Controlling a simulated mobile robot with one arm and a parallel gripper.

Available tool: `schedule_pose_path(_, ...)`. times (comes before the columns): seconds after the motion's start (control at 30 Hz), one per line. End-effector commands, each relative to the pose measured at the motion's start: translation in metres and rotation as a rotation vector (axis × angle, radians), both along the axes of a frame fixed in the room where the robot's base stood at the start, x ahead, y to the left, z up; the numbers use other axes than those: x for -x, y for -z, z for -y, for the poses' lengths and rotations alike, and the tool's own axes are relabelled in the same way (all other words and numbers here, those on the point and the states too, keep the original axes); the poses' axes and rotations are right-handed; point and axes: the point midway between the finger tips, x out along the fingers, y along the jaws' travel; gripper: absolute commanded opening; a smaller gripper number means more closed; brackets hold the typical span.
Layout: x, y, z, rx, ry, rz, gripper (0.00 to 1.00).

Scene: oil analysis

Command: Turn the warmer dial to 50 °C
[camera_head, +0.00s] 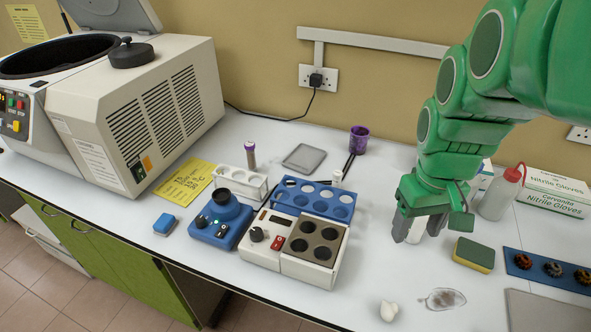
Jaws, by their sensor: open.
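The warmer (263,252) is a white box on the bench, left of centre, with a grey-brown block with several round wells (316,240) on its right part. Its dark round dial (257,234) is on the left part of the top, beside a red switch (277,243). The dial's marks and setting are too small to read. My gripper (420,231) hangs over the bench to the right of the warmer, pointing down and well apart from the dial. Its fingers are open. A small white shape shows between or behind them; I cannot tell which.
A blue mixer (219,222) stands left of the warmer. A blue rack (312,197) stands close behind it. A sponge (473,254), wash bottle (497,195) and glove box (553,194) are at right. A large centrifuge (145,110) fills the left. Bench between warmer and gripper is mostly clear.

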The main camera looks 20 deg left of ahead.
Motion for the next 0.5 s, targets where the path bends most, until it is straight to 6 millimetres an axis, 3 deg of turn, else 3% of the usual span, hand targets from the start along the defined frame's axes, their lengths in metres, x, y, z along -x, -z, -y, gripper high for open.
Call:
schedule_pose_path(0.2, -0.028, 0.013, -0.072, 0.001, -0.147, 0.005, 0.61)
schedule_pose_path(0.5, -0.038, 0.041, -0.184, 0.0, -0.367, 0.01, 0.61)
